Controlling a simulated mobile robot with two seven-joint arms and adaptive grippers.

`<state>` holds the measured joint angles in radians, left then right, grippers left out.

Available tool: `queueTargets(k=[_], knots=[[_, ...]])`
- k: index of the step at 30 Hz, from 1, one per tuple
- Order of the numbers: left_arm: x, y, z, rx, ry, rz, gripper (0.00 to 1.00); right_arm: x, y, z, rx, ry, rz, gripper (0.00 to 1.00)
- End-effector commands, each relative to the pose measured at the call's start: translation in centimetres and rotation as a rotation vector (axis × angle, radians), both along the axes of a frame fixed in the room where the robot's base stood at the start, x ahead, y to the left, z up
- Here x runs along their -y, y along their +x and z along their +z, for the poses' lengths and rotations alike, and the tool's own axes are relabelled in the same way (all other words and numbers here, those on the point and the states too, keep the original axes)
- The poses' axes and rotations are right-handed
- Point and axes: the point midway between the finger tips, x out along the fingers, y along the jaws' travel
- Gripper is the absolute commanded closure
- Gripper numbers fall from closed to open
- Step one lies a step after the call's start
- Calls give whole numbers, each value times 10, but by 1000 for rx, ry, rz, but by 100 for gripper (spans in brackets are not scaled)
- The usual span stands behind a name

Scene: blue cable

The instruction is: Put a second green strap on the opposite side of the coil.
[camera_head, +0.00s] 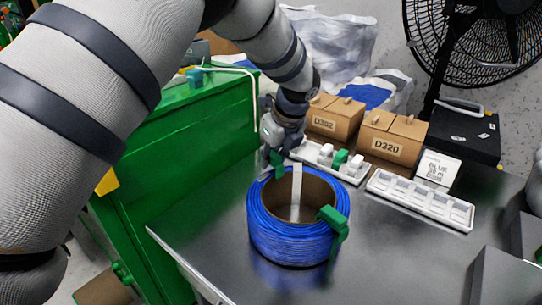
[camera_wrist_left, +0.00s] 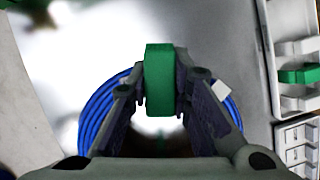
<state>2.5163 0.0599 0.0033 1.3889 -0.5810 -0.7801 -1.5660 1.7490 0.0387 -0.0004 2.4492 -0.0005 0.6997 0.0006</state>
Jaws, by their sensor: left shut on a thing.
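The blue cable coil (camera_head: 290,240) stands on the metal table, hollow in the middle. One green strap (camera_head: 333,222) sits over its rim at the right front. My left gripper (camera_head: 279,150) is above the coil's far-left rim, roughly across from that strap, and is shut on a second green strap (camera_head: 277,163). In the left wrist view this held strap (camera_wrist_left: 160,80) is upright between the fingers, with blue cable (camera_wrist_left: 100,108) behind them on both sides. I cannot tell whether the held strap touches the coil. My right gripper is not in view.
A white tray (camera_head: 352,176) behind the coil holds white pieces and another green piece (camera_head: 340,158). A second white tray (camera_head: 420,203) lies to the right. A green cabinet (camera_head: 190,140) is at left.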

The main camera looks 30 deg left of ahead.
Motion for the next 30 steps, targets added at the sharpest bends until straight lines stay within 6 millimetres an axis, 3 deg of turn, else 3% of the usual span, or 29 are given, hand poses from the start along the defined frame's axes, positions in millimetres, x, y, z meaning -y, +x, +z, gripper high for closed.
queueTargets(k=[18,30], knots=[[0,0,-13,-4,0,-1,94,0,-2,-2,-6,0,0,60],[0,0,0,1,0,1,94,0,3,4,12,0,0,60]])
